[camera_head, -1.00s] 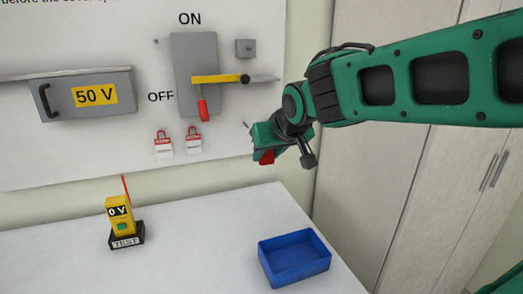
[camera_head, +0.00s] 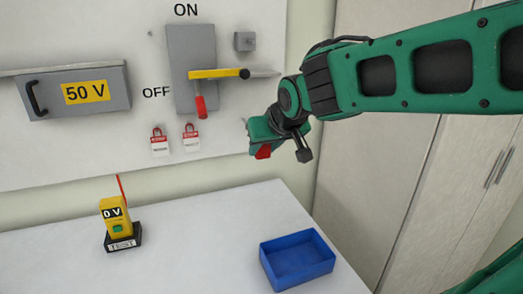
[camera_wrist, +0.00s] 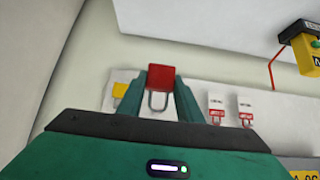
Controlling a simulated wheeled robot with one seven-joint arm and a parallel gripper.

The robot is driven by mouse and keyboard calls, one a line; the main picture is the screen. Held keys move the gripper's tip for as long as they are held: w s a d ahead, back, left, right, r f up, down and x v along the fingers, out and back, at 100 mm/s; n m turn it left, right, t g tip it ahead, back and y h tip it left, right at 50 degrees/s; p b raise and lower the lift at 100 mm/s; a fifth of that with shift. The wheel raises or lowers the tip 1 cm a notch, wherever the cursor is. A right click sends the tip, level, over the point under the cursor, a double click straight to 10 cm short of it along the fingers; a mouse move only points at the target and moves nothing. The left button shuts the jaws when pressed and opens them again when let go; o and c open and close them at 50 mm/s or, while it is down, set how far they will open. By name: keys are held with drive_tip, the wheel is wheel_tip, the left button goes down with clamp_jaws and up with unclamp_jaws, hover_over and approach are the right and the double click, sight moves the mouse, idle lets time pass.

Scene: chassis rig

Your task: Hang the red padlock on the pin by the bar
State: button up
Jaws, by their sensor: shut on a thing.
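My gripper (camera_head: 262,150) is shut on the red padlock (camera_wrist: 161,78), in front of the wall panel's lower right edge. In the wrist view the padlock body sits between the two fingers, with its grey shackle extending downward in the picture. In the head view only a bit of red shows at the gripper. A yellow bar (camera_head: 217,73) with a black end crosses the grey switch box (camera_head: 190,50); a red handle (camera_head: 200,106) hangs below it. A small thin pin-like tip (camera_head: 245,121) shows beside the gripper; I cannot tell if it is the pin.
Two red-and-white tags (camera_head: 159,141) hang left of my gripper. A grey 50 V box (camera_head: 80,92) is at left. A yellow tester (camera_head: 115,217) reading 0 V and a blue tray (camera_head: 297,278) stand on the white table (camera_head: 190,250). Tall cabinets are at right.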

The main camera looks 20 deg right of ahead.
drive_tip(key=shift+w+f, duration=0.2)
drive_tip(key=shift+w, duration=7.1)
drive_tip(key=s, duration=0.8)
drive_tip(key=shift+s+r, duration=0.2)
drive_tip(key=shift+s, duration=0.2)
